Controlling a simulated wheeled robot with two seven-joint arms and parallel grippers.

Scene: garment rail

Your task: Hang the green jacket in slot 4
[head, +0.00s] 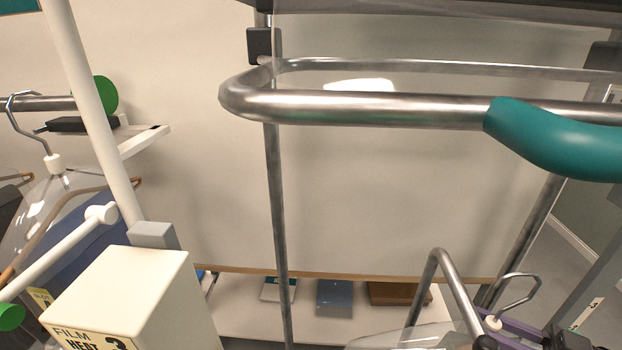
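No green jacket can be made out in the head view. No slot number on a rail is readable, so I cannot tell which place is slot 4. A steel rail (50,103) at the left carries a wire hanger hook (34,126) with a garment under clear film (38,212). Another hanger hook (518,291) shows at the lower right, above clear film (415,338); what hangs under it is cut off by the frame. Neither of my grippers can be made out.
A steel tube loop (375,106) with a teal grip (565,140) crosses the upper right. A cream box (130,300) labelled "FILM HEAT 3" stands at the lower left beside a white post (90,110). A low shelf (245,320) holds several small boxes.

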